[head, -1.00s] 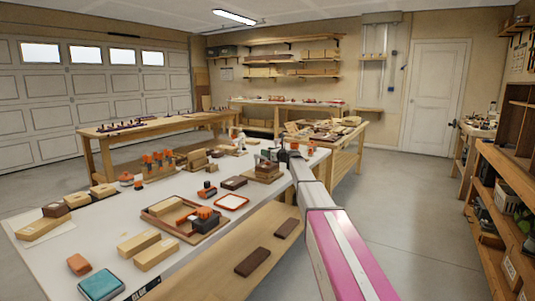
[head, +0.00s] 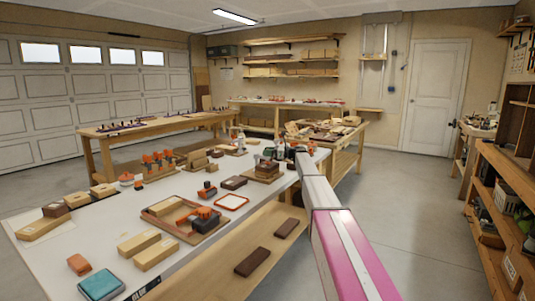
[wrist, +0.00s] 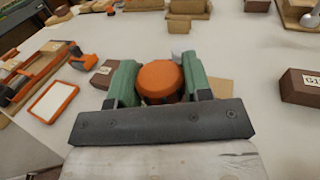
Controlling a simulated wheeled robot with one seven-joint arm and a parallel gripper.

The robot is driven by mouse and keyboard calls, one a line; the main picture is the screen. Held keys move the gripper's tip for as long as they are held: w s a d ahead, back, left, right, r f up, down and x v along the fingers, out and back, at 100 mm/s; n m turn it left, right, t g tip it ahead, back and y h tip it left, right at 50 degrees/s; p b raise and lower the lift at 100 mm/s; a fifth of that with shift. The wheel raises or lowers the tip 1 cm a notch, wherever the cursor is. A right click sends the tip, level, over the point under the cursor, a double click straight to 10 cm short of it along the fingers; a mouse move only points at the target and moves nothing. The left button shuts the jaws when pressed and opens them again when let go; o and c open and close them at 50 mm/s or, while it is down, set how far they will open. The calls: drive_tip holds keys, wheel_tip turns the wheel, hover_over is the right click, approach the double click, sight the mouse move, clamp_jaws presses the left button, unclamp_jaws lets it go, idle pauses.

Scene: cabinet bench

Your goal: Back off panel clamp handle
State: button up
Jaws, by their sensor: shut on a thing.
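In the wrist view, my gripper (wrist: 159,74) has its two green fingers on either side of a round orange knob (wrist: 161,82), closed on it. The knob appears to be the panel clamp handle. The rest of the clamp is mostly hidden by the knob and my gripper. In the head view, my arm reaches over the right edge of the bench, and my gripper there is small and hard to make out.
The white bench (head: 85,228) carries many blocks and fixtures. A white tray with an orange rim (wrist: 53,102) lies left of my gripper in the wrist view. Dark blocks stand at left (wrist: 103,77) and right (wrist: 300,86). Some bench surface between them is clear.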

drive_tip(key=shift+n+g+y, duration=0.3)
drive_tip(key=shift+n+g, duration=0.5)
drive_tip(key=shift+g, duration=0.5)
drive_tip(key=o, duration=0.9)
drive_tip(key=shift+o, duration=0.2)
drive_tip(key=d, duration=1)
drive_tip(key=shift+s+d, duration=0.35)
drive_tip(key=shift+s, duration=0.1)
